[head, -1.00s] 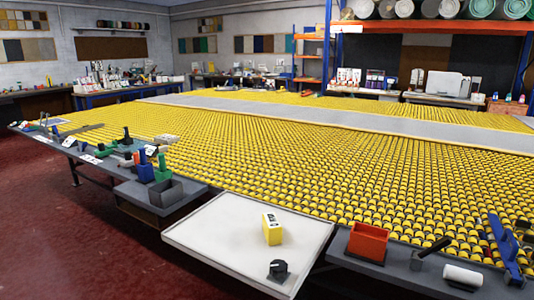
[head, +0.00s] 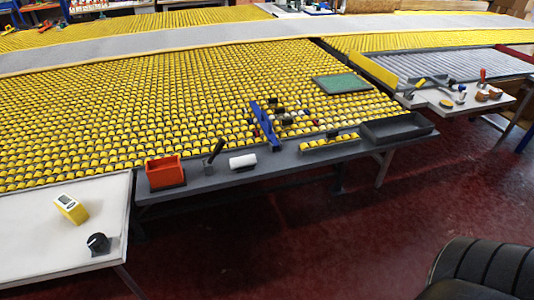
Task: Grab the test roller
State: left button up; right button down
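A short white roller (head: 243,162) lies on its side on the grey front ledge (head: 215,180) of the large roller table. It is the thing that looks most like the test roller. A dark tool with a slanted handle (head: 214,150) stands just left of it, on the same ledge. Neither of my grippers shows in the head view.
A white side table (head: 60,235) holds a yellow device (head: 71,208) and black knob (head: 98,243). A black ribbed chair-like shape (head: 485,270) is at lower right. Red floor in front is clear.

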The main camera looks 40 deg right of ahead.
aim_at(246, 161)
jog(key=z, duration=0.95)
